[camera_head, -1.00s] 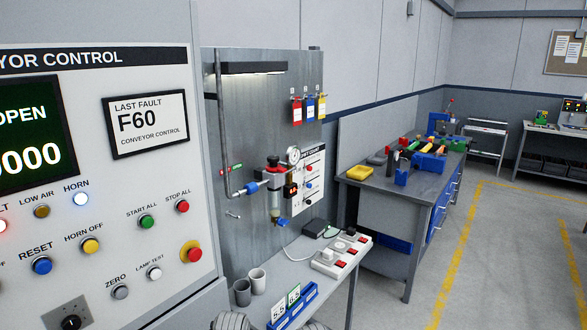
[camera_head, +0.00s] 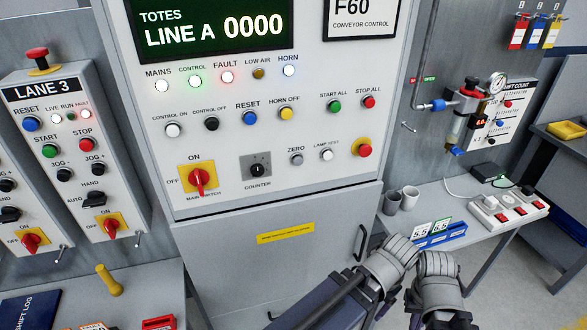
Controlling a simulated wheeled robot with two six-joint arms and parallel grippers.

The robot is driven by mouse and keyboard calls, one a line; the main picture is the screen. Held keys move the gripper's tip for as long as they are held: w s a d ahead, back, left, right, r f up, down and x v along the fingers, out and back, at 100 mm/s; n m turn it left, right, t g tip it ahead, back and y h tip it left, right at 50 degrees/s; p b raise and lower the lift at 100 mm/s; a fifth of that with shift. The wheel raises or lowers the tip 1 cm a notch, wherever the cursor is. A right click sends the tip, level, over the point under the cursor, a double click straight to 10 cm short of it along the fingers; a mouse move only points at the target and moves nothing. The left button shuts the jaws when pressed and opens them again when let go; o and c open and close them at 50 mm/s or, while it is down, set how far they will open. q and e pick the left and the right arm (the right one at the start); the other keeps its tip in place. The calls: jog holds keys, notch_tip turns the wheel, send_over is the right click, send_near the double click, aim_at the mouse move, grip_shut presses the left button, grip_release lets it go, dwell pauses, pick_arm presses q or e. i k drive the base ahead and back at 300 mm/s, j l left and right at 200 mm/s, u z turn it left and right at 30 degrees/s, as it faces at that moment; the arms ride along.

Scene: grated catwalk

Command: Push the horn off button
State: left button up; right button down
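The horn off button is a yellow round button (camera_head: 287,113) under the label HORN OFF on the conveyor control panel (camera_head: 225,140). The HORN lamp (camera_head: 289,71) above it glows bluish white. My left gripper (camera_head: 397,255) and my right gripper (camera_head: 438,265) are close together at the lower right, below and to the right of the button and well apart from it. Both are seen from behind, and their fingertips are not clear. Nothing covers the button.
The blue RESET button (camera_head: 250,118) is left of the yellow one, and the green START ALL button (camera_head: 334,106) is right. A red emergency stop (camera_head: 364,149) sits lower right. A bench with two grey cups (camera_head: 401,199) stands beside the cabinet. A LANE 3 box (camera_head: 72,150) is at left.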

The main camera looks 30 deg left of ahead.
aim_at(286, 114)
jog(key=k+u, duration=0.15)
jog(key=u, duration=0.2)
jog(key=k+l+u, duration=0.1)
jog(key=u, duration=0.25)
jog(key=k+u, duration=0.2)
jog(key=u, duration=0.15)
